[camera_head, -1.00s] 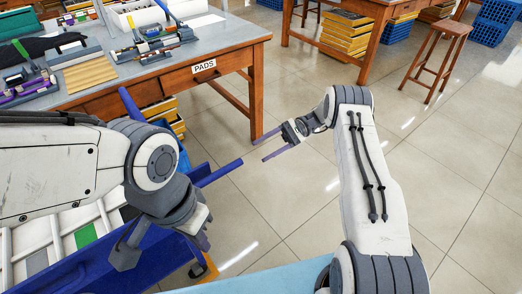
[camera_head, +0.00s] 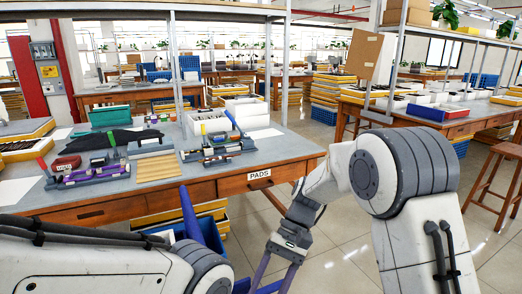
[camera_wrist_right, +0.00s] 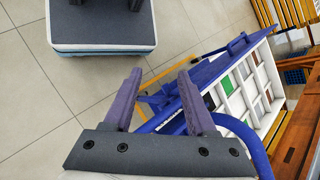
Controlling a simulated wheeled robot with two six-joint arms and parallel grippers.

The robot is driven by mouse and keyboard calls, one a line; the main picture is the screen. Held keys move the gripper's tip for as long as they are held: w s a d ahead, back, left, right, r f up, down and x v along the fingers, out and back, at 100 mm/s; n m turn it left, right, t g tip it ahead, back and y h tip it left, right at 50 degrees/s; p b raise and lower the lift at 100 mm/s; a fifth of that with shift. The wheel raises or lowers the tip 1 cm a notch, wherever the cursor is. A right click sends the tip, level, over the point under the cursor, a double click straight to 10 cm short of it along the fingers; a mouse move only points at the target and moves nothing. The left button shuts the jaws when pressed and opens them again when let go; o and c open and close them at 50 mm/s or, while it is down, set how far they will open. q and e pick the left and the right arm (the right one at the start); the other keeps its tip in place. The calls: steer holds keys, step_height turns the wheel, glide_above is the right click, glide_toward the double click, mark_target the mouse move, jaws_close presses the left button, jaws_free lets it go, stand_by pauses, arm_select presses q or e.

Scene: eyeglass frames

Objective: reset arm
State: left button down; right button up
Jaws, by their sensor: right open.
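My right gripper (camera_head: 272,278) hangs fingers-down in front of the workbench, over the floor, in the head view. In the right wrist view its two purple fingers (camera_wrist_right: 160,80) are spread apart with nothing between them. Of my left arm only upper parts show at the lower left of the head view; its gripper is out of view. The wooden workbench (camera_head: 160,205), with a PADS label (camera_head: 259,175), carries purple-and-grey fixtures (camera_head: 95,173) and a second tool fixture (camera_head: 218,150).
A blue cart (camera_wrist_right: 240,125) with a white compartmented tray (camera_wrist_right: 250,80) stands beyond the right fingers in the wrist view. A wooden stool (camera_head: 494,180) and another bench (camera_head: 440,125) are at the right. Tiled floor (camera_head: 345,250) is open between the benches.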

steer(key=s+d+r+n+t+h, duration=0.1)
steer(key=s+d+n+t+h, duration=0.2)
steer(key=s, duration=0.5)
steer(key=s+r+n+t+h, duration=0.1)
steer(key=s+n+t, duration=0.35)
steer(key=s, duration=0.45)
step_height(320, 180, up, 23)
steer(key=p, duration=2.3)
steer(key=shift+w+d+n+g, duration=0.15)
steer(key=shift+d+n+g, duration=0.1)
steer(key=shift+n+g, duration=0.1)
